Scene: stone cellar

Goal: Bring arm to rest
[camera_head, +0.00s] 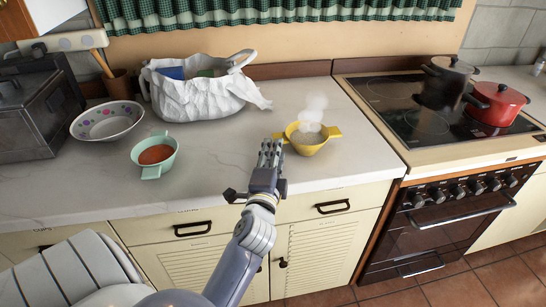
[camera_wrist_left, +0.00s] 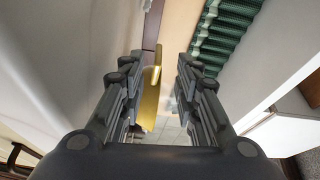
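My left gripper (camera_head: 271,150) is over the front part of the counter, just left of the yellow two-handled bowl (camera_head: 309,144). Its fingers are apart with a gap between them in the left wrist view (camera_wrist_left: 158,95). Part of the yellow bowl (camera_wrist_left: 151,90) shows through that gap, nearer the left finger. I see no finger closed on it. The bowl stands upright on the counter, with pale steam above it. My right gripper is not in view.
The counter (camera_head: 225,160) also holds a mint bowl (camera_head: 155,154) with orange-red contents, a dotted white bowl (camera_head: 107,121) and a white bag (camera_head: 200,92). Right is a stove with a dark pot (camera_head: 446,82) and red pot (camera_head: 495,103).

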